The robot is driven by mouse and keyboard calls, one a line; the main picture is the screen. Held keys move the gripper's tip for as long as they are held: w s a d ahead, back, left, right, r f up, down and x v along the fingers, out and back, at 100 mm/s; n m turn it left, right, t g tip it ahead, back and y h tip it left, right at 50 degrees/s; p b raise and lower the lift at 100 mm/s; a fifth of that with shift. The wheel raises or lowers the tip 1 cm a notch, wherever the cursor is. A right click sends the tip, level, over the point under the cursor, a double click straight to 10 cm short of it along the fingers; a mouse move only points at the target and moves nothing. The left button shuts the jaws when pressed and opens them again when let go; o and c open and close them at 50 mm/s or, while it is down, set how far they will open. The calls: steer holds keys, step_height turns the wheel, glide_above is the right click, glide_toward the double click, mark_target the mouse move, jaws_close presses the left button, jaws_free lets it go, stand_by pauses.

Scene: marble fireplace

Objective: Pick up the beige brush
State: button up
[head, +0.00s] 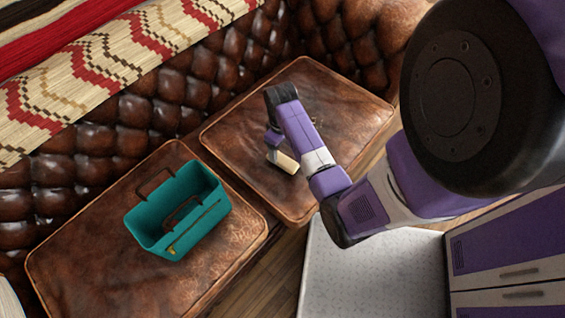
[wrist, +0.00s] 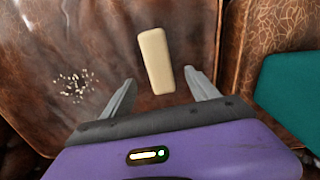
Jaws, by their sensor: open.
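The beige brush (wrist: 156,60) shows in the wrist view as a pale rounded block lying on the brown leather seat. In the head view the beige brush (head: 283,161) lies on the right-hand seat cushion, partly beside and under my arm. My gripper (wrist: 162,90) is open, with its two fingers apart on either side of the brush's near end. Nothing is held. In the head view my gripper (head: 273,146) is over the cushion close to the brush, and its fingers are hard to make out.
A teal tote (head: 182,213) with brown handles stands on the left cushion (head: 75,270); the tote's edge also shows in the wrist view (wrist: 290,95). Small pale crumbs (wrist: 76,86) lie left of the brush. The tufted backrest (head: 150,95) rises behind. The right cushion (head: 345,100) is otherwise mostly clear.

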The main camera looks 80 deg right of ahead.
mark_target(283, 159)
steer(key=f, duration=0.2)
steer(key=f+b, duration=0.1)
steer(key=f, duration=0.4)
steer(key=shift+s+f+b, duration=0.3)
steer(key=shift+b, duration=0.1)
jaws_close()
steer(key=shift+r, duration=0.15)
step_height(283, 159, up, 20)
steer(key=p, duration=0.4)
